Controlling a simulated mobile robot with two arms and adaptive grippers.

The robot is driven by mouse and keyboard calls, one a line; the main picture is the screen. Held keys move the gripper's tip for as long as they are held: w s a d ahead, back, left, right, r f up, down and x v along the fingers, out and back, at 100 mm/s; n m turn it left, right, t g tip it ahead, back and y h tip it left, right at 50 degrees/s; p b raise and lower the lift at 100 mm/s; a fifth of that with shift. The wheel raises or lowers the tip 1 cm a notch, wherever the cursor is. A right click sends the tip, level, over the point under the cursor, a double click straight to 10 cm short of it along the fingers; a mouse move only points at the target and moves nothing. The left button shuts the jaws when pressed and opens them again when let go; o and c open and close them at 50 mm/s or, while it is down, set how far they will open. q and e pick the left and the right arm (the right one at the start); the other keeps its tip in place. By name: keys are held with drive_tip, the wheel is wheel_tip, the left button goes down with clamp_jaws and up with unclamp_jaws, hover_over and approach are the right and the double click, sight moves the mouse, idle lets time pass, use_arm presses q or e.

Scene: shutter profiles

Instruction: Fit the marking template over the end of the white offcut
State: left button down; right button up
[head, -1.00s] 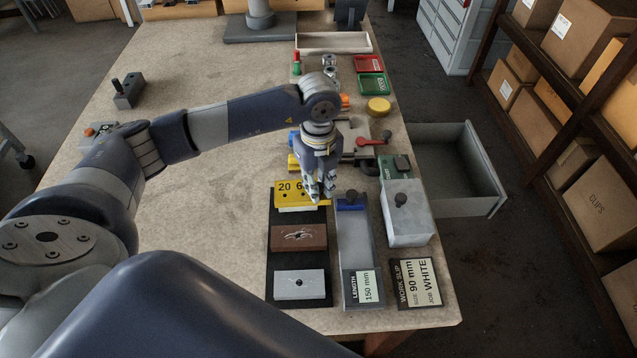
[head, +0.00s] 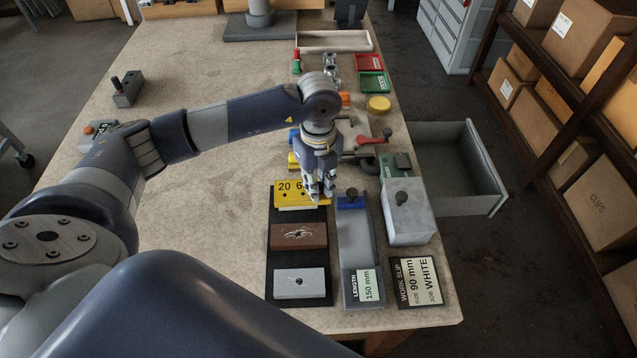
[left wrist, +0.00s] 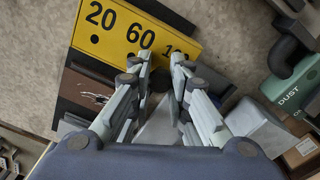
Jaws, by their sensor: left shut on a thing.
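The marking template, a yellow plate with black numbers (head: 289,189), lies at the far end of the black tray (head: 270,252); it also shows in the left wrist view (left wrist: 120,38). My left gripper (head: 321,196) is shut on its right end, and the fingers (left wrist: 161,66) hide that part in the left wrist view. A thin white edge (head: 297,208), perhaps the white offcut, shows along the template's near side; I cannot tell whether the template is around it. A brown piece (head: 298,235) and a pale grey piece with a dark hole (head: 300,283) lie nearer. My right gripper is not in view.
Right of the tray is a grey length channel (head: 357,240) with a blue stop (head: 350,204) and dark knob. A grey block (head: 409,224) with a knob stands further right, with the work slip (head: 419,282) in front. The bench's left half is mostly clear.

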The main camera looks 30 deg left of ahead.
use_arm(q)
drive_tip(key=shift+f+b, duration=0.65)
drive_tip(key=shift+f, duration=0.2)
drive_tip(key=c, duration=1.4)
unclamp_jaws()
drive_tip(key=shift+c, duration=0.2)
drive_tip(key=shift+r, duration=0.15)
wheel_tip(320, 180, up, 8)
drive_tip(key=shift+f, duration=0.1)
